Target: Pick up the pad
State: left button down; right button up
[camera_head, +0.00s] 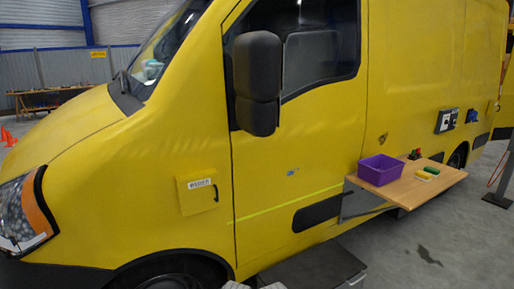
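A wooden shelf (440,184) juts from the side of a yellow van at the right. Neither of my grippers can be made out.
The yellow van (300,150) fills most of the view, with a dark mirror (257,83) sticking out. A small dark and red object (415,154) sits at the shelf's back. A yellow box (198,192) is on the van's front side. Grey floor (430,250) lies open at the right.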

aim_at(435, 172)
jog(key=z, duration=1.25)
